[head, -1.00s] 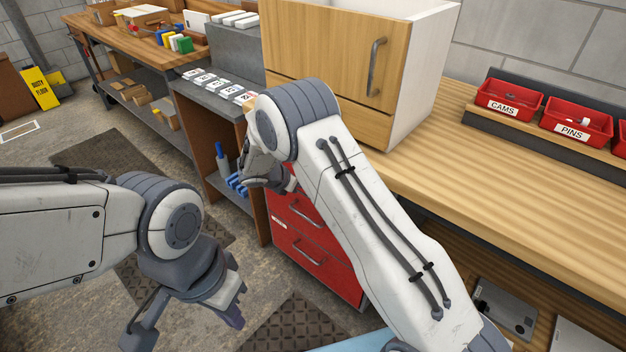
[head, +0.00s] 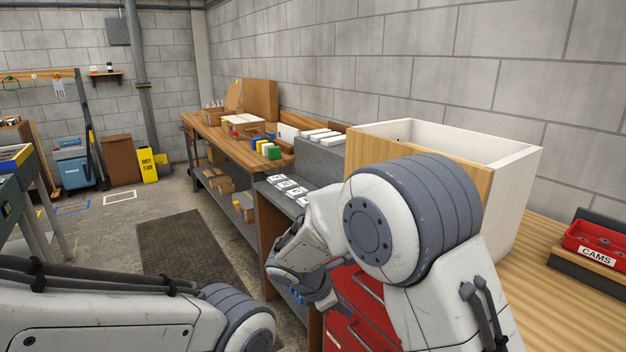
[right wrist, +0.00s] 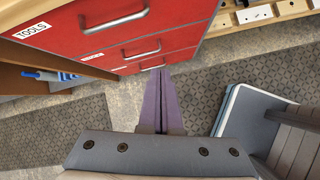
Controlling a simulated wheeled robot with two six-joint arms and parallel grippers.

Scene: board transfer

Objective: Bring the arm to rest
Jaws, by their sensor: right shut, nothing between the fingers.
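My right arm fills the middle and right of the head view, bent at a large grey joint. Its gripper (head: 325,300) hangs in front of the red drawer cabinet, partly hidden by its own arm. In the right wrist view the two purple fingers (right wrist: 158,78) lie together, shut and empty, above the floor in front of the drawers. My left arm (head: 110,318) shows along the bottom left of the head view; its gripper is out of the frame.
The red drawer cabinet (right wrist: 130,42) with metal handles is close to the right gripper. A grey shelf unit (head: 262,225) with white cards, a wooden box (head: 510,160) and a red CAMS bin (head: 595,245) stand nearby. A dark mat (head: 185,250) lies on open floor.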

